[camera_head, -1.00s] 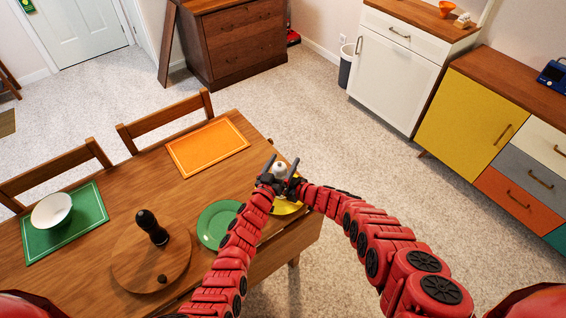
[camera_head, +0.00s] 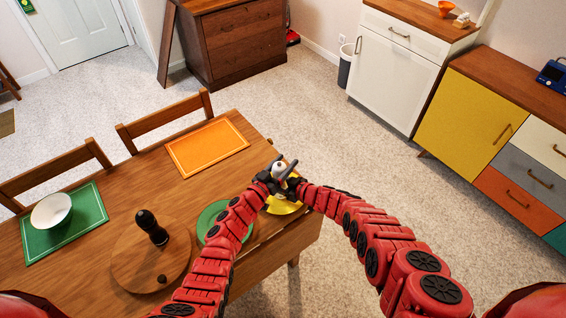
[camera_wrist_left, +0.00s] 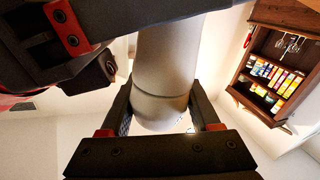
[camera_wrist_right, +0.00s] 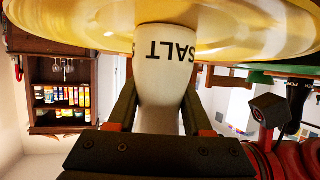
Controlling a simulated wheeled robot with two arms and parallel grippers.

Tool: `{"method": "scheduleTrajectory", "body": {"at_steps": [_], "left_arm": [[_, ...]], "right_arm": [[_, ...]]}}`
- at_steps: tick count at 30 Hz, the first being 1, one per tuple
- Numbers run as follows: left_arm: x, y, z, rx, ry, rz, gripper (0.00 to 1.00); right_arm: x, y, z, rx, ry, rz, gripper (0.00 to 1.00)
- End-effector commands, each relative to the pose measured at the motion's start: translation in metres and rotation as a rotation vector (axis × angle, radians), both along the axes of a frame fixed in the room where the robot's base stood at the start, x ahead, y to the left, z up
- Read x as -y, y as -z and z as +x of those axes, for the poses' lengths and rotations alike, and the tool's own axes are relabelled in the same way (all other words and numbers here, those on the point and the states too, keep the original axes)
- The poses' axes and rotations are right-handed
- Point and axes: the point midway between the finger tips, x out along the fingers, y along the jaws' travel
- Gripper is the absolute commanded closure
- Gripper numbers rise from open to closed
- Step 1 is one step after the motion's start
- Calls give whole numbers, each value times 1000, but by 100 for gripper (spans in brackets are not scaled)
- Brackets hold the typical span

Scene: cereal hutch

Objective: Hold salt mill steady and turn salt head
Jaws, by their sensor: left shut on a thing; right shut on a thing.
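The white salt mill (camera_head: 279,165) stands upright over the yellow plate (camera_head: 284,207) at the table's right end. In the right wrist view the word SALT shows upside down on its body (camera_wrist_right: 160,62), close to the plate. My left gripper (camera_wrist_left: 162,112) is shut on the rounded head, at the seam. My right gripper (camera_wrist_right: 160,108) is shut on the mill's body, on the plate side of the left one. In the head view the two grippers overlap and hide most of the mill.
A green plate (camera_head: 206,217) lies left of the mill, partly behind my left arm. A black mill (camera_head: 150,227) stands on a round wooden board (camera_head: 128,267). A white bowl (camera_head: 51,210) and an orange mat (camera_head: 207,147) are further off.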

Motion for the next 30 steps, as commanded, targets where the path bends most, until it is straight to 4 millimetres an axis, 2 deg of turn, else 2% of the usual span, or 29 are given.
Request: {"method": "scheduleTrajectory", "body": {"at_steps": [9, 22, 23, 27, 30], "left_arm": [[4, 1, -3, -2, 177, 2, 93], [3, 2, -5, -4, 196, -2, 93], [3, 2, -5, -4, 196, -2, 32], [3, 1, -4, -2, 196, -2, 7], [3, 1, -4, -2, 197, -2, 7]], "right_arm": [[-2, -1, -1, 2, -5, 1, 100], [-2, -1, 0, 2, -4, 1, 100], [-2, -1, 0, 2, -4, 1, 100], [-1, -1, 0, 2, -4, 1, 100], [-1, -1, 0, 2, -3, 1, 100]]}}
